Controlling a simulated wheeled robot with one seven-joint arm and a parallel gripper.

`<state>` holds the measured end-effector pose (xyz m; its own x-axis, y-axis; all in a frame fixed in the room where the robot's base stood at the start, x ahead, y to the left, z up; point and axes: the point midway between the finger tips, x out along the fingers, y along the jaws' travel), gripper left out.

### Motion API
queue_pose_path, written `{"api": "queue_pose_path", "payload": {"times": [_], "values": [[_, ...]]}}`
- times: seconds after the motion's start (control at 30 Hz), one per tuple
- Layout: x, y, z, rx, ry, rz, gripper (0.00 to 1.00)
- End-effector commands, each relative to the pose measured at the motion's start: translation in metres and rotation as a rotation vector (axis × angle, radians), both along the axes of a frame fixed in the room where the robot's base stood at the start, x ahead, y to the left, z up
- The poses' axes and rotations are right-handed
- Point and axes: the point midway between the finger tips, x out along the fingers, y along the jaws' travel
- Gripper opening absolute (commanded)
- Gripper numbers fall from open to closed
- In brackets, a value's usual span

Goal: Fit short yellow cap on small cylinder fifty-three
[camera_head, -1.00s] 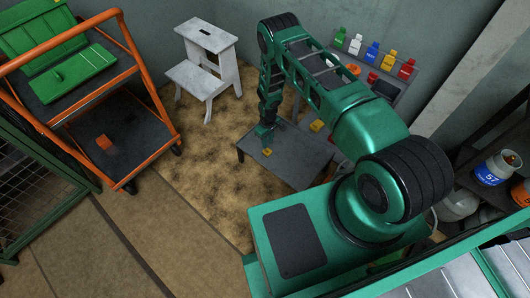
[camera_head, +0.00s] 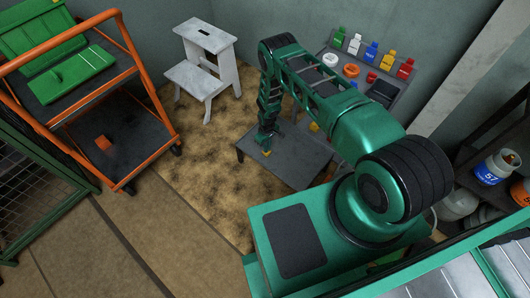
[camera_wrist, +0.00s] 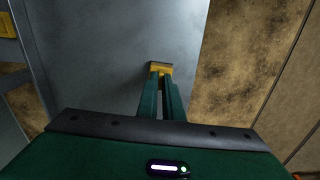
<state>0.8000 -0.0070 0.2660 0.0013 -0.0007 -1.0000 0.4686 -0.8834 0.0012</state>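A small yellow cap (camera_head: 267,154) lies on the low dark grey table (camera_head: 292,172) in the head view. My gripper (camera_head: 266,147) points down at it, low over the table. In the wrist view the yellow cap (camera_wrist: 159,68) is at the tips of my two green fingers (camera_wrist: 160,82), with a narrow gap between the fingers. I cannot tell whether they grip it. Another yellow piece (camera_head: 314,127) is partly hidden behind my arm. No cylinder marked 53 can be read. A white-and-blue cylinder marked 57 (camera_head: 492,169) is on the right shelf.
An orange cylinder (camera_head: 521,193) is beside the 57 one. A rack at the back holds several coloured tags (camera_head: 371,52) and rings (camera_head: 351,71). A white step stool (camera_head: 205,73) and an orange trolley (camera_head: 135,182) stand left. The floor left of the table is clear.

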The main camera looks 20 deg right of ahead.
Motion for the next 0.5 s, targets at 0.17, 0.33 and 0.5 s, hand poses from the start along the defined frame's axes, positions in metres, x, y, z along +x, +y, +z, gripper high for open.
{"api": "queue_pose_path", "payload": {"times": [0.17, 0.33, 0.5], "values": [[-0.0001, 0.0005, 0.0001, 0.0, 0.0, 0.001, 0.0], [0.0004, 0.0005, 0.0018, 0.0, 0.001, 0.001, 0.0], [0.0001, 0.0004, 0.0079, 0.0, 0.002, 0.001, 0.0]]}}
